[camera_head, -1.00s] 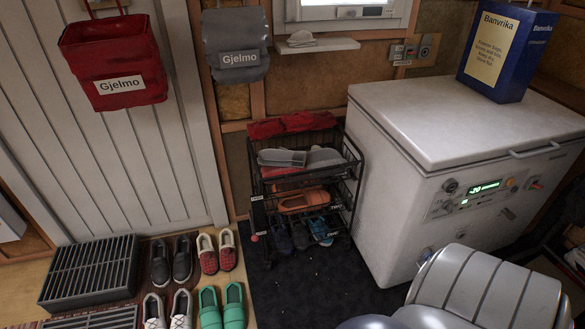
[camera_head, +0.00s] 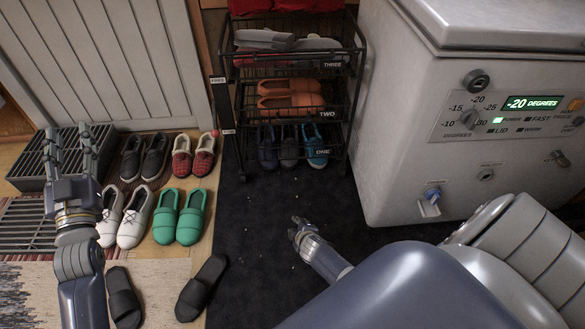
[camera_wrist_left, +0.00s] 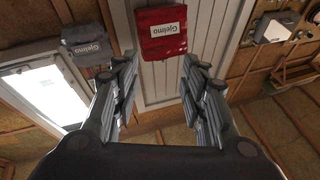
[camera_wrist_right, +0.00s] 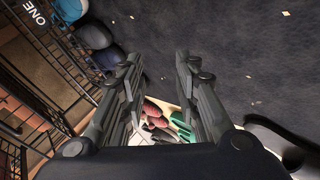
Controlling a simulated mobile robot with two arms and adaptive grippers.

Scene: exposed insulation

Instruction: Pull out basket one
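Basket one (camera_head: 322,166) is the lowest basket of the black wire rack (camera_head: 359,60), with a ONE label low on its front. It sits inside the rack and holds dark blue, grey and bright blue shoes. Part of it and its ONE label show at the upper left in the right wrist view (camera_wrist_right: 36,12). My right gripper (camera_head: 296,228) is low over the dark mat, in front of the rack and apart from the basket. Its fingers are open and empty in the right wrist view (camera_wrist_right: 157,60). My left gripper (camera_head: 67,148) is raised at the left, open and empty, away from the rack.
A white freezer (camera_head: 390,130) stands close to the rack's right side. Pairs of shoes, including green slip-ons (camera_head: 179,217), and black slippers (camera_head: 201,288) lie to the left. Baskets TWO (camera_head: 316,112) and THREE (camera_head: 332,64) are above. The dark mat (camera_head: 270,210) in front is mostly clear.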

